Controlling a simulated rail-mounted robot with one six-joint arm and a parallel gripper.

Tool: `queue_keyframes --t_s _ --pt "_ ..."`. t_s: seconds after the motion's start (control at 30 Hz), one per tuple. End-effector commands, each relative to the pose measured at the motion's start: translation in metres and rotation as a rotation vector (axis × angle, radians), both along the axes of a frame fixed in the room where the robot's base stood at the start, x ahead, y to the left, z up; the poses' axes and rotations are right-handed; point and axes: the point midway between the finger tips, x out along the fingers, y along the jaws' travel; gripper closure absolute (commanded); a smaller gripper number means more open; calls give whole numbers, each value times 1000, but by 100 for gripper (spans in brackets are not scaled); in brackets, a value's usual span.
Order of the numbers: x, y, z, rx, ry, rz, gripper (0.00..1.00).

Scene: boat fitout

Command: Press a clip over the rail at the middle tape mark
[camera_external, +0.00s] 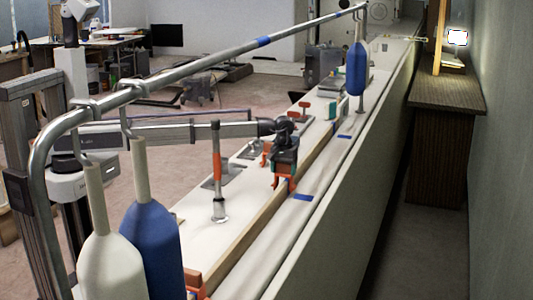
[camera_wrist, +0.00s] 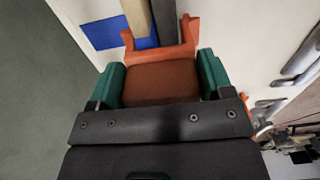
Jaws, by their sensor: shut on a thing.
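My gripper (camera_external: 284,172) is shut on an orange clip (camera_external: 284,184), which hangs below the jaws over the low wooden rail (camera_external: 259,207) along the deck edge. In the wrist view the clip (camera_wrist: 160,80) sits between the green finger pads. Its two prongs point toward the wooden rail (camera_wrist: 138,15), one prong to each side of its line. Blue tape (camera_wrist: 103,33) lies beside and between the prongs. In the external view a blue tape mark (camera_external: 303,197) is just right of the clip. I cannot tell whether the clip touches the rail.
Another blue mark (camera_external: 344,137) lies farther along. A steel handrail (camera_external: 200,65) runs above, with white (camera_external: 110,255) and blue (camera_external: 152,250) fenders hanging from it. More orange pieces (camera_external: 193,282) are nearer the camera.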

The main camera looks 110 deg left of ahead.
Motion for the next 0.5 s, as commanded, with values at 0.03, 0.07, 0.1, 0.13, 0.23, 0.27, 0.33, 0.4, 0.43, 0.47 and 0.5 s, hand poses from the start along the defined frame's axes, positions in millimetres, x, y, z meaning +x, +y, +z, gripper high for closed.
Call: queue_keyframes --t_s 0.03,0.07,0.1,0.13,0.23,0.27,0.33,0.4,0.43,0.47,0.5 --pt "0 0 -2 0 1 0 55" --pt "0 0 -2 0 1 0 55" --pt "0 0 -3 0 1 0 55" --pt "0 0 -3 0 1 0 55" --pt "0 0 -5 0 1 0 55" --pt "0 0 -5 0 0 0 55" --pt "0 0 -6 0 0 0 55" --pt "0 0 -8 0 0 0 55" --pt "0 0 -8 0 0 0 55" --pt "0 0 -8 0 0 0 55" --pt "0 0 -9 0 0 0 55"
